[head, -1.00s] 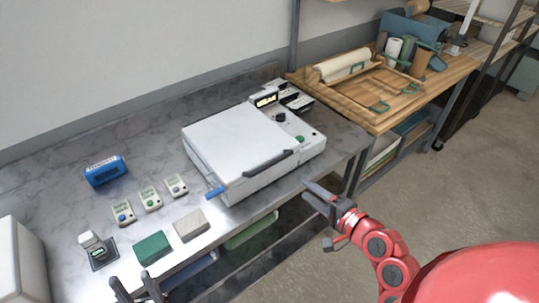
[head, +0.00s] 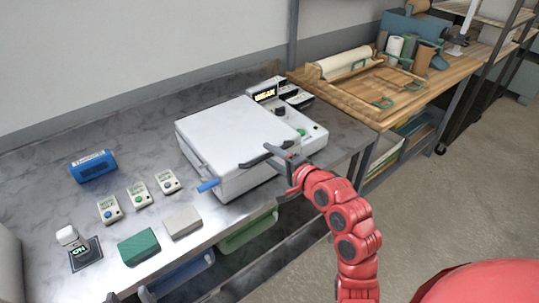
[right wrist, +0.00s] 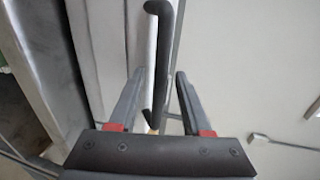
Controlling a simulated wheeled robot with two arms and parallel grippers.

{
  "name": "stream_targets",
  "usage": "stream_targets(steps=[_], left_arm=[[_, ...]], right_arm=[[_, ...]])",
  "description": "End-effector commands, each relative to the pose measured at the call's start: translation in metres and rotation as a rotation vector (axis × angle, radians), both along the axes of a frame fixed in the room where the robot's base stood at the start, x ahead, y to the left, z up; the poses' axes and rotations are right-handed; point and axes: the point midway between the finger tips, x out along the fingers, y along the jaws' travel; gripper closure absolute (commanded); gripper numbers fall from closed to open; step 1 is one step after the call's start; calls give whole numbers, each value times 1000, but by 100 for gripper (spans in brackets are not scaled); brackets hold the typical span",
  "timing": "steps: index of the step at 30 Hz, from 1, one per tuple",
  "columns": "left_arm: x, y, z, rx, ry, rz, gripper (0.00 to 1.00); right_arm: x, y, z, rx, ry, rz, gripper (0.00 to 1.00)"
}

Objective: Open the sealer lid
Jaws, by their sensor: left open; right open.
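The sealer (head: 235,185) is a white box on the metal bench, with its flat white lid (head: 225,132) down. A black bar handle (head: 255,160) runs along the lid's front edge. My right gripper (head: 283,154) is open at the right end of this handle. In the right wrist view the black handle (right wrist: 162,50) lies between the spread fingers of the right gripper (right wrist: 159,76), with gaps showing on both sides. My left gripper (head: 128,296) is open at the bottom edge of the head view, mostly cut off, away from the sealer.
Small devices (head: 138,194), a green block (head: 138,246), a grey block (head: 183,221) and a blue roll (head: 93,166) lie to the left.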

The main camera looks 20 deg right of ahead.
Motion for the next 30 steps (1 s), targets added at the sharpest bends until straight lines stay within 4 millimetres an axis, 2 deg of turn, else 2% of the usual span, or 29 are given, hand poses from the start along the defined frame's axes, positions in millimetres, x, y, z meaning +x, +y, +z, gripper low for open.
stream_targets(steps=[5,13,14,21,30], left_arm=[[0,0,3,0,0,0,50],[0,0,3,0,0,0,50],[0,0,3,0,0,0,50],[0,0,3,0,0,0,50],[0,0,3,0,0,0,50]], right_arm=[[11,4,-1,-1,-2,0,51],[12,4,-2,0,-2,-1,51],[12,4,-2,0,-2,-1,55],[12,4,-3,-1,-1,-1,98],[12,4,-3,-1,-1,-1,100]])
